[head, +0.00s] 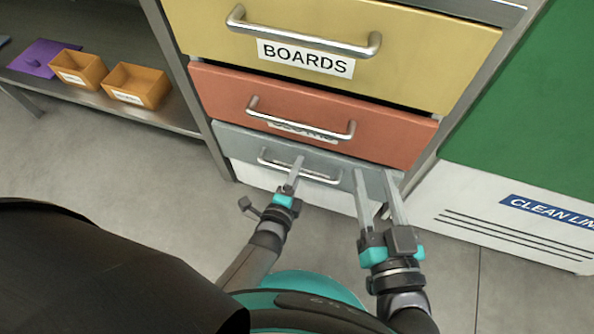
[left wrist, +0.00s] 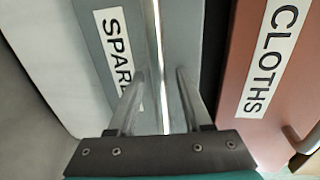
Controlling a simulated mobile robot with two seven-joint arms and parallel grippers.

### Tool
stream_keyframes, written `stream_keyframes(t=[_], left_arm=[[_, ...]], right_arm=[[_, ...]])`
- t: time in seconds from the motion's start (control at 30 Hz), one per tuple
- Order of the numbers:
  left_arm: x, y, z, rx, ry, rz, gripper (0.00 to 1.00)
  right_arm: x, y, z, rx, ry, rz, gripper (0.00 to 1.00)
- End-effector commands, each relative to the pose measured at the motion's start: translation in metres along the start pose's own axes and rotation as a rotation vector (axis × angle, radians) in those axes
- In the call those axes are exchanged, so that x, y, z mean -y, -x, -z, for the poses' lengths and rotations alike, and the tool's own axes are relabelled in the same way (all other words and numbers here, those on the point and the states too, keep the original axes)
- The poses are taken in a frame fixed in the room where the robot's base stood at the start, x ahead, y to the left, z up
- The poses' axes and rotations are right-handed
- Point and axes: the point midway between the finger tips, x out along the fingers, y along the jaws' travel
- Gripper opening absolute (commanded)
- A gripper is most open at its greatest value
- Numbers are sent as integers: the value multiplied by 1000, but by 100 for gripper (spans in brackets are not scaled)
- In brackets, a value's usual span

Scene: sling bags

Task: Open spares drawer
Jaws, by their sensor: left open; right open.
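The spares drawer (head: 232,140) is the grey-blue front below the red one, and it looks shut. Its silver bar handle (head: 325,178) runs along the front. In the left wrist view the handle (left wrist: 156,40) runs upright between the fingers, and the label (left wrist: 118,55) reads "SPARE", its end covered by a finger. My left gripper (head: 297,165) is open at the handle, with a finger on each side of the bar; contact cannot be told. My right gripper (head: 374,178) is open and empty near the drawer's right end.
Above are the red cloths drawer (head: 215,95) and the yellow boards drawer (head: 430,65). A white panel with a "CLEAN LIN" label (head: 550,208) stands right. Orange bins (head: 138,86) and a purple item (head: 38,57) sit on the shelf at left. The floor at left is clear.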

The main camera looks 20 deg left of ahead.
Motion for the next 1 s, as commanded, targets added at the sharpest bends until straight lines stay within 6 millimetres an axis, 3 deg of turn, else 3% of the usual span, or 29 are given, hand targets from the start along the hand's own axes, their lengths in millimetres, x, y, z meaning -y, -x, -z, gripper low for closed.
stream_keyframes(t=[0.27,0.7,1.0], left_arm=[[0,0,0,0,0,0,48],[0,0,0,0,0,0,0],[0,0,0,0,0,0,0]], right_arm=[[0,0,0,-3,-1,1,50],[0,0,0,-2,-1,0,50],[0,0,0,-1,-1,0,50]])
